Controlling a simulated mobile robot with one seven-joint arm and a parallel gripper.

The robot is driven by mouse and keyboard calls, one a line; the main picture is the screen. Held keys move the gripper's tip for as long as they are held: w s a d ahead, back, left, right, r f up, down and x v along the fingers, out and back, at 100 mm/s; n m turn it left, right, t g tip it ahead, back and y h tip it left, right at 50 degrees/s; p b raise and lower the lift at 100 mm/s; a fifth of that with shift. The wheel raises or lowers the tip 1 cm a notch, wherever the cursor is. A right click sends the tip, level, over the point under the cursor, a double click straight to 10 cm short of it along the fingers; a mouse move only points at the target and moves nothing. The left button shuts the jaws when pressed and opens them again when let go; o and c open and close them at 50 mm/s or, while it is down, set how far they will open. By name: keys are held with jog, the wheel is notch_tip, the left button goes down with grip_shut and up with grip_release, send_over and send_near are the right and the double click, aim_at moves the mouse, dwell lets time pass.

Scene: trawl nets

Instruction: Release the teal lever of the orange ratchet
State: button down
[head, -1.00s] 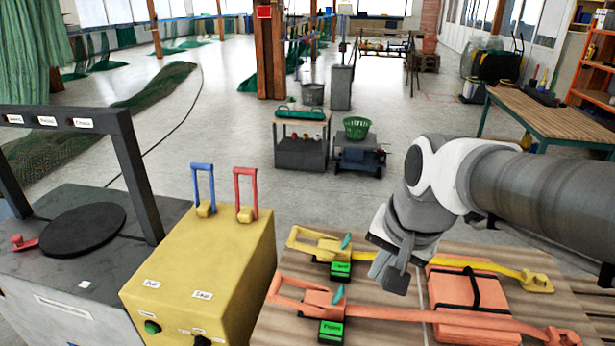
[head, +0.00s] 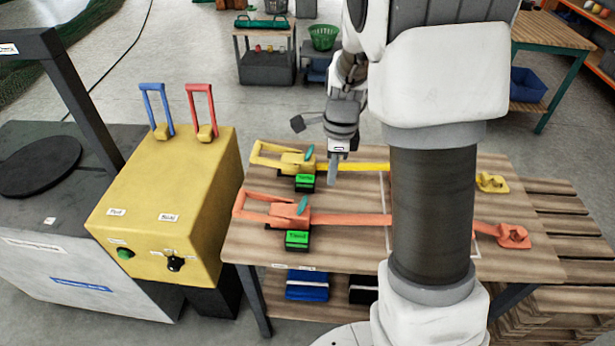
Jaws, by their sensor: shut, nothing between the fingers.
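The orange ratchet (head: 282,214) lies on the wooden table, with its handle loop to the left and its orange strap (head: 350,220) running right. Its small teal lever (head: 302,206) stands up at the right of the ratchet body. A green label block (head: 297,240) sits in front of it. My gripper (head: 333,181) is shut and empty, pointing down. In the picture it is to the right of and behind the teal lever, apart from it and over the yellow strap. Its height above the table is hard to tell.
A yellow ratchet (head: 290,160) with its own teal lever (head: 309,152) lies just behind the orange one. My arm hides the middle of the straps. A yellow control box (head: 165,200) with blue and red levers stands left of the table (head: 345,257).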

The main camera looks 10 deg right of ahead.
aim_at(302, 205)
jog(key=shift+w+d+f+m, duration=0.1)
jog(key=shift+w+f+m, duration=0.1)
jog(key=shift+f+m, duration=0.15)
jog(key=shift+f, duration=0.1)
notch_tip(302, 205, down, 10)
jog(key=b, duration=0.2)
jog(key=a, duration=0.1)
jog(key=w+a+r, duration=0.1)
jog(key=a+p, duration=0.1)
jog(key=a, duration=0.1)
jog(key=shift+w+r, duration=0.15)
jog(key=shift+r, duration=0.2)
jog(key=shift+a+r+p, duration=0.15)
jog(key=shift+p, duration=0.4)
